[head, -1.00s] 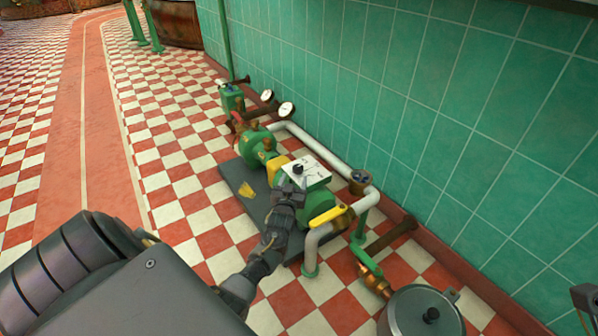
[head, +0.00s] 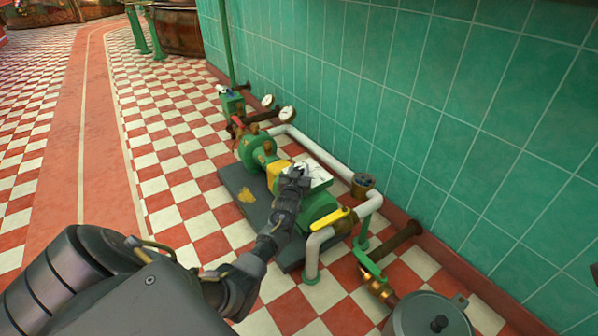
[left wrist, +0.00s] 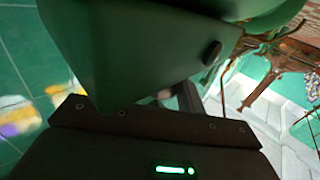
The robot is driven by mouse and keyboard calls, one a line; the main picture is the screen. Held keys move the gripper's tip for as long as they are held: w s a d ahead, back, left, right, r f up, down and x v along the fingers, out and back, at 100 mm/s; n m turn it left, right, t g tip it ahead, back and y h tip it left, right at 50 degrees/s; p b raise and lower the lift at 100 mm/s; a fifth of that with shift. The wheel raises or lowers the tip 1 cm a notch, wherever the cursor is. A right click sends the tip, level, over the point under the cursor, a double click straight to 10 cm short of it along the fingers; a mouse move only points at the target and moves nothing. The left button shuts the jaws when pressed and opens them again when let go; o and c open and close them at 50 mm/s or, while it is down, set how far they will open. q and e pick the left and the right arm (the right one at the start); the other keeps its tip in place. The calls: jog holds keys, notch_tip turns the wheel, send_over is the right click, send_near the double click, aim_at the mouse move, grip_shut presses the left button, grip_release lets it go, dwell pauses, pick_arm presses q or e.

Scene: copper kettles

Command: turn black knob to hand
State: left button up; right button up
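The white control panel (head: 318,178) sits on top of the green pump unit. Its black knob is hidden behind my left gripper in the head view. My left gripper (head: 297,172) is at the panel's left part, over the knob's place. I cannot tell whether its fingers touch or grip the knob, or how far they are apart. The left wrist view shows a large green surface close up, with a small dark round part (left wrist: 211,52) that I cannot identify. My right gripper is not in view.
The pump stands on a dark base plate (head: 234,187) by the green tiled wall (head: 430,110). A pale pipe (head: 325,153), a yellow lever (head: 334,222) and a gauge (head: 288,113) are close by. A grey lidded pot (head: 415,312) is at lower right. The checkered floor at left is clear.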

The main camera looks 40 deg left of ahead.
pick_arm(q)
jog(key=c, duration=0.5)
jog(key=shift+o, duration=0.2)
